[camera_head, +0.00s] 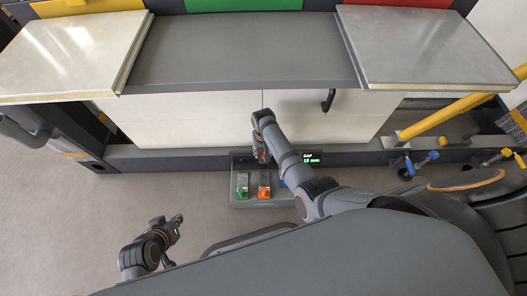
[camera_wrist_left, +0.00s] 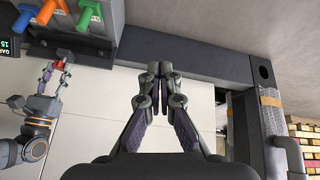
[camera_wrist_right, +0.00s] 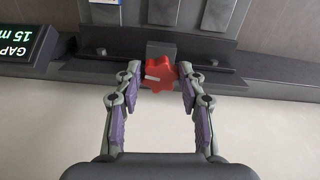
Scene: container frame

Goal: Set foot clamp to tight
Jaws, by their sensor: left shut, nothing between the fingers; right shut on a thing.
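My right gripper (camera_wrist_right: 160,82) is shut on a red star-shaped knob (camera_wrist_right: 161,74), one finger on each side of it. The knob has a pale mark on its face and sits before a dark rail. In the head view the red knob (camera_head: 262,155) is partly hidden by my right arm. A display (camera_head: 312,159) beside it reads GAP, and the right wrist view shows about 15 mm. My left gripper (camera_head: 178,223) is shut and empty, low over the floor at lower left; its fingertips meet in the left wrist view (camera_wrist_left: 160,80). Which part is the foot clamp cannot be told.
A grey box (camera_head: 262,202) carries green (camera_head: 242,192), orange (camera_head: 264,192) and blue (camera_head: 284,183) handles. White panels stand behind the rail. A yellow bar (camera_head: 440,118) and blue and yellow knobs (camera_head: 408,165) are at right. Open floor lies at left.

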